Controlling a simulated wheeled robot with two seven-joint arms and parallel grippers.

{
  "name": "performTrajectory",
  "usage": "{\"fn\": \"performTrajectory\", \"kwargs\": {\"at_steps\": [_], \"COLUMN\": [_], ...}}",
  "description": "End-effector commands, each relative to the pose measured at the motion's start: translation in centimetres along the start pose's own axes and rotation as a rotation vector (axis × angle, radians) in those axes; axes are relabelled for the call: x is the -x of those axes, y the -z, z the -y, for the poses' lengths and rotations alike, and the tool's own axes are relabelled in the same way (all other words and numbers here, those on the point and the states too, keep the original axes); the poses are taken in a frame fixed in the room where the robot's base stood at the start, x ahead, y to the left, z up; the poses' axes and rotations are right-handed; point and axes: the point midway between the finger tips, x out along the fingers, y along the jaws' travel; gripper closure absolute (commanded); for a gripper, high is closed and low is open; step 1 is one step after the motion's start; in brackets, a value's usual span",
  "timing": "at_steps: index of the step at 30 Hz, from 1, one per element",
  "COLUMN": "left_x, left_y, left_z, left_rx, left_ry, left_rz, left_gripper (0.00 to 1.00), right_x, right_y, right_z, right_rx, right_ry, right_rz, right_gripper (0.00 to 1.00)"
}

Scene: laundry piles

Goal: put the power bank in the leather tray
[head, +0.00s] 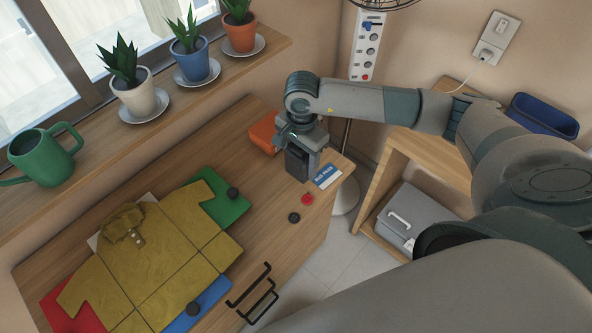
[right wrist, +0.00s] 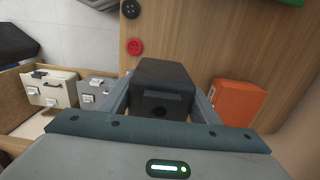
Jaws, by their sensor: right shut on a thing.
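My right gripper (head: 302,144) is shut on a dark grey block, the power bank (head: 297,163), at the right end of the wooden counter. In the right wrist view the power bank (right wrist: 162,82) sits between the two fingers, with a recessed panel and a round mark on its near face. I cannot tell whether it touches the counter. An orange-brown item (head: 262,133) lies just left of the gripper by the wall. It also shows in the right wrist view (right wrist: 237,102); I cannot tell if it is the leather tray. My left gripper is out of view.
A blue-and-white card (head: 327,176), a red button (head: 307,199) and a black button (head: 294,217) lie near the counter's right edge. A mustard shirt (head: 150,255) covers the left part over coloured panels. Potted plants (head: 190,60) line the sill. A wooden shelf (head: 395,165) stands right.

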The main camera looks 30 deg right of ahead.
Motion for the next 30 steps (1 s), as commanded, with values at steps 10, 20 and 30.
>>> {"fn": "performTrajectory", "kwargs": {"at_steps": [10, 20, 30], "left_x": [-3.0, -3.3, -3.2], "left_y": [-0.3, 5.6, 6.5], "left_z": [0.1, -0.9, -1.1], "left_rx": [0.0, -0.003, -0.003], "left_ry": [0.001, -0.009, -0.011], "left_rz": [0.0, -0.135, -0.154], "left_gripper": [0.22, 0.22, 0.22], "right_x": [3.5, 5.9, 6.3], "right_y": [4.4, 6.4, 6.7], "right_z": [-5.1, -7.6, -8.0], "right_rx": [-0.002, 0.0, 0.0], "right_ry": [0.001, 0.001, 0.001], "right_rz": [-0.004, -0.001, -0.001], "right_gripper": [0.79, 0.79, 0.79]}}
